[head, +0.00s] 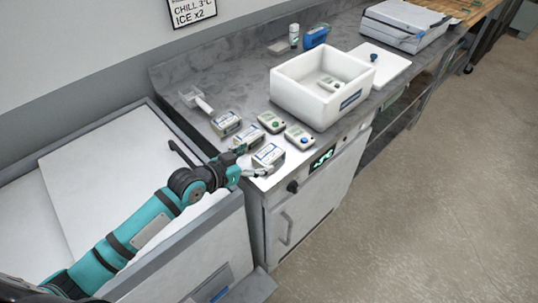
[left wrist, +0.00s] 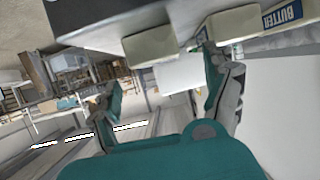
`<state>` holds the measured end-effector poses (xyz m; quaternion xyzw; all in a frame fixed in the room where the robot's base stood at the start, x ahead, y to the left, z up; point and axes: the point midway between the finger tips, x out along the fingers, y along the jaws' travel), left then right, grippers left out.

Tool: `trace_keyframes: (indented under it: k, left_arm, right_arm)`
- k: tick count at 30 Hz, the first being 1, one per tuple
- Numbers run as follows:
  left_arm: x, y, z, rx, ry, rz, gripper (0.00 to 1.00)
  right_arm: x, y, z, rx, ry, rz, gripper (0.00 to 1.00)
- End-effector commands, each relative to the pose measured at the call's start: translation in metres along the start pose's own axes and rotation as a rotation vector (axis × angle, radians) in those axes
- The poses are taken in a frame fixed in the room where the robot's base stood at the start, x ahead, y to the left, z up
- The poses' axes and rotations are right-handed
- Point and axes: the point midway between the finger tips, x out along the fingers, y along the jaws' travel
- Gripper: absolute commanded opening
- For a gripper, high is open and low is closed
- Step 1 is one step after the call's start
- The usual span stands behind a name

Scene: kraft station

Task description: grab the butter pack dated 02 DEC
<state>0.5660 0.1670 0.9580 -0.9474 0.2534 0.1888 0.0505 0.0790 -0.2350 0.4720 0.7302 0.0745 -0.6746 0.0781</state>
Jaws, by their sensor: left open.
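Three butter packs lie in a slanting row on the grey counter in the head view: a far one (head: 227,123), a middle one (head: 249,136) and a near one (head: 268,157). Their dates are too small to read. My left gripper (head: 254,160) is open at the near pack, its fingers close to the pack's left side. In the left wrist view the open fingers (left wrist: 158,70) show with a pale block (left wrist: 150,46) beyond and between them. Another block (left wrist: 232,24) and a "BUTTER" label (left wrist: 283,14) show at upper right. I cannot tell whether the fingers touch anything. My right gripper is not in view.
Two handheld devices, one with a green button (head: 271,122) and one with a blue button (head: 299,137), lie right of the packs. A white open box (head: 298,100) holds another device (head: 329,83). A white scoop (head: 196,98) lies behind. A raised handle (head: 184,152) stands near my arm.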

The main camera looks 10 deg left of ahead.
Motion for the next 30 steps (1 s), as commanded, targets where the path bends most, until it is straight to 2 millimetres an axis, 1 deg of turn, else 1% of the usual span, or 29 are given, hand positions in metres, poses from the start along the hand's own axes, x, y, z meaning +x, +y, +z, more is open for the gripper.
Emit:
trace_keyframes:
  k: [1, 3, 6, 9, 13, 18, 21, 22, 23, 30]
  left_arm:
    - [0.002, 0.000, -0.001, -0.001, 0.000, 0.000, 0.85]
    - [0.007, 0.000, -0.002, -0.002, 0.001, 0.000, 0.85]
    - [0.020, 0.002, -0.004, -0.003, 0.000, 0.000, 0.85]
    - [0.035, 0.003, -0.005, -0.004, 0.001, 0.000, 0.85]
    - [0.050, 0.002, -0.003, -0.002, 0.001, 0.000, 0.85]
    - [0.054, 0.002, -0.001, 0.000, 0.000, -0.001, 0.85]
    - [0.054, 0.002, -0.001, 0.000, 0.000, -0.001, 0.85]
    - [0.054, 0.002, -0.001, 0.000, 0.000, -0.001, 0.83]
    - [0.054, 0.002, -0.001, 0.000, 0.000, -0.001, 0.79]
    - [0.054, 0.002, -0.001, -0.001, 0.000, -0.001, 0.48]
  right_arm:
    - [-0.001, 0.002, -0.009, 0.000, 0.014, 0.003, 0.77]
    - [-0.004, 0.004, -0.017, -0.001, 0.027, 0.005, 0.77]
    - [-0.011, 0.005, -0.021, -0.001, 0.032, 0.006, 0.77]
    - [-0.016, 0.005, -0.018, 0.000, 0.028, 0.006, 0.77]
    - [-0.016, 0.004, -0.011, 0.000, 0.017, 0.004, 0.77]
    - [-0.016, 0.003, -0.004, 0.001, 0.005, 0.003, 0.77]
    - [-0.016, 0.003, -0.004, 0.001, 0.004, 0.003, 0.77]
    - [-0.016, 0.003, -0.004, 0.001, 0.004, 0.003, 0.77]
    - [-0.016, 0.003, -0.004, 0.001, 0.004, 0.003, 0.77]
    - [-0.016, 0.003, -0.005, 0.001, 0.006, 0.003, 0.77]
